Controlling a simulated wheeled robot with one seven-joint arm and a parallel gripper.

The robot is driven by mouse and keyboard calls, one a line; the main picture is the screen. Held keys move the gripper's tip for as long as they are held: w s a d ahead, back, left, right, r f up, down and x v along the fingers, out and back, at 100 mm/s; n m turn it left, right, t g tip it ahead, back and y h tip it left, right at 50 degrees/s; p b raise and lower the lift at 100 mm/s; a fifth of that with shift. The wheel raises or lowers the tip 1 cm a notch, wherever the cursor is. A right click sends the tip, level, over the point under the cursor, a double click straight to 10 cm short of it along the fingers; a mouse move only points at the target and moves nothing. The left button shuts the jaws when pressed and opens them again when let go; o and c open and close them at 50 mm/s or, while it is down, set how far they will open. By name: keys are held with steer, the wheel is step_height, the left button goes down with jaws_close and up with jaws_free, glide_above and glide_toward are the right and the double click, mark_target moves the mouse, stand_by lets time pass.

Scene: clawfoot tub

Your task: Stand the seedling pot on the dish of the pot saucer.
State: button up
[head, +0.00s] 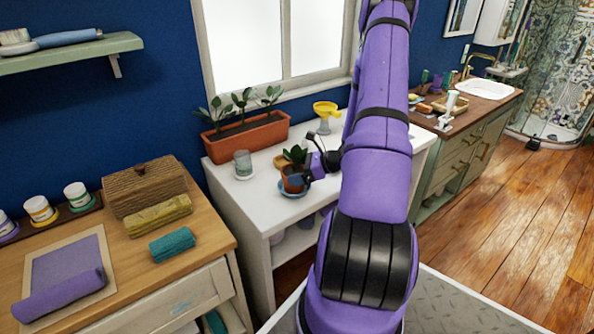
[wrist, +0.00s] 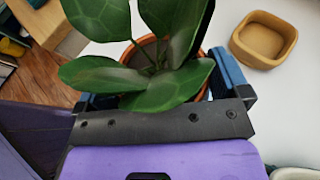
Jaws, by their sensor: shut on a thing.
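The seedling pot (head: 287,183), a terracotta pot with broad green leaves, is at the front of the white shelf unit. Its rim (wrist: 207,88) and leaves show in the wrist view. My gripper (head: 297,177) is shut on the pot, with a blue finger on either side of it in the wrist view (wrist: 160,82). The pot looks upright. I cannot tell whether its base touches the dish.
A small tan square bowl (wrist: 263,40) stands close by. On the white top (head: 222,172) are a glass jar (head: 243,165) left of the pot, a long terracotta planter (head: 247,140) behind and a yellow funnel (head: 326,110). The front edge is close to the saucer.

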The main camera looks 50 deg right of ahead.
stand_by(0.3)
steer(key=o, duration=0.8)
steer(key=shift+f, duration=0.1)
steer(key=shift+s+d, duration=0.1)
steer(key=v, duration=0.7)
steer(key=shift+s+d, duration=0.15)
steer(key=shift+s, duration=0.1)
stand_by(1.1)
stand_by(0.3)
steer(key=v, duration=1.1)
